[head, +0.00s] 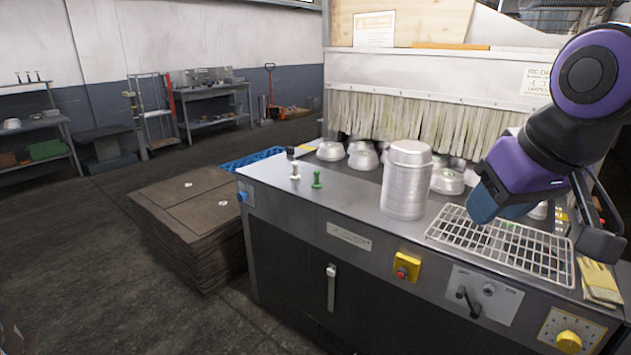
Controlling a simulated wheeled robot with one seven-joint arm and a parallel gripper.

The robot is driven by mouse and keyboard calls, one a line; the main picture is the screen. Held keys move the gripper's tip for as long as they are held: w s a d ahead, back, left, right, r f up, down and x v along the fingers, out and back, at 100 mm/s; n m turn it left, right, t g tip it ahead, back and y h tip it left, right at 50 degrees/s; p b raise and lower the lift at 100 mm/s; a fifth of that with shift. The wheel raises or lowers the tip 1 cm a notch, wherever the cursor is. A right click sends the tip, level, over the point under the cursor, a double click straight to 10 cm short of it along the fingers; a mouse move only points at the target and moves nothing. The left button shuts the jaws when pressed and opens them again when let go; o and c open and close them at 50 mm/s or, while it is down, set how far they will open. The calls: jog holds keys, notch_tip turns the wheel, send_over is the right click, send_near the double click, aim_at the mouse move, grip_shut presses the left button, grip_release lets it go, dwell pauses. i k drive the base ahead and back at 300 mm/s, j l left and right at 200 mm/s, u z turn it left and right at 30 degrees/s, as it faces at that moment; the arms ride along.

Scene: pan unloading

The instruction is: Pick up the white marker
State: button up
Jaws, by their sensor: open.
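The white marker (295,171) is a small upright peg on the left part of the grey metal machine top (348,205). A similar green marker (317,179) stands just to its right, a little nearer to me. My gripper (543,222) is at the right, above the wire rack, well away from the white marker. It is open, and I see nothing held in it. My arm partly hides its jaws. The white marker is in full view.
A stack of metal pans (406,185) stands between the markers and my gripper. The wire rack (470,240) lies on the right. Several bowl-shaped pans (362,157) sit behind, before a strip curtain (420,118). Gloves (599,283) lie at the right edge. A cardboard stack (190,215) stands left.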

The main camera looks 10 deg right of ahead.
aim_at(294, 176)
jog(key=i+j+u, duration=0.1)
jog(key=i+j, duration=0.2)
jog(key=i, duration=0.3)
jog(key=i+j, duration=0.3)
jog(key=i, duration=0.3)
jog(key=i+j+u, duration=0.15)
jog(key=i, duration=0.45)
jog(key=i+j, duration=0.3)
jog(key=i, duration=0.3)
jog(key=i+j+u, duration=0.15)
jog(key=i, duration=0.45)
